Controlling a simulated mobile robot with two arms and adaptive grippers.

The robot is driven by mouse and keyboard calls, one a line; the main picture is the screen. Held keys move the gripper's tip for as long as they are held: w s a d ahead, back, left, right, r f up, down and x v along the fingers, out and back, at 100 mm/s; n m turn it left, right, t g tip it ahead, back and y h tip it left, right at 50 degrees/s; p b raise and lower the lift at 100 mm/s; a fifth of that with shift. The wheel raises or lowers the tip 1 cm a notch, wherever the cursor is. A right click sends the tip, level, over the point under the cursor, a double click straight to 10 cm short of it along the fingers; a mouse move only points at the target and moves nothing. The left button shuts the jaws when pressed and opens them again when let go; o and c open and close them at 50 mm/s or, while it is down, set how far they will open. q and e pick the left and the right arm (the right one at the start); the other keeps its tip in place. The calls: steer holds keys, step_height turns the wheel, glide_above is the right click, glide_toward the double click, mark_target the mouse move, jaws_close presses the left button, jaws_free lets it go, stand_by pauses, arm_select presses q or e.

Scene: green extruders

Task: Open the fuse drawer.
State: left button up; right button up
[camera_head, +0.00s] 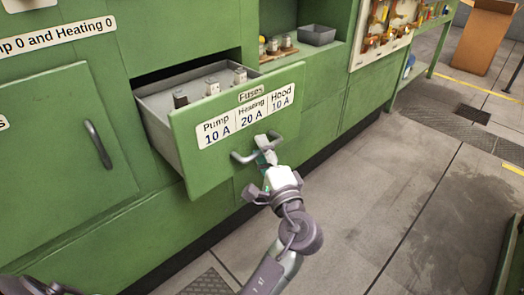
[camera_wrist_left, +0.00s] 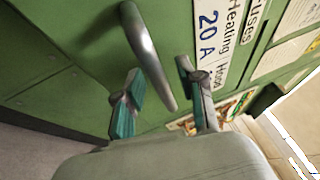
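The green fuse drawer (camera_head: 240,118) stands pulled out of the cabinet, its grey inside showing. Its front has a "Fuses" label naming Pump, Heating and Hood, and a metal bar handle (camera_head: 258,150). Several fuses (camera_head: 211,87) stand in a row inside. My left gripper (camera_head: 267,150) is at the handle in the head view. In the left wrist view the handle (camera_wrist_left: 150,58) runs between the two fingers of my left gripper (camera_wrist_left: 160,70). The fingers are apart, with a visible gap to the handle on the right side. My right gripper is not in view.
A cabinet door (camera_head: 62,140) with its own handle is left of the drawer. An open shelf with a grey box (camera_head: 317,36) and small items is behind it. A panel with several parts (camera_head: 384,25) is at upper right. The floor (camera_head: 400,190) in front is clear.

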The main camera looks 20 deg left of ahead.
arm_select(q)
steer(key=v, duration=0.8)
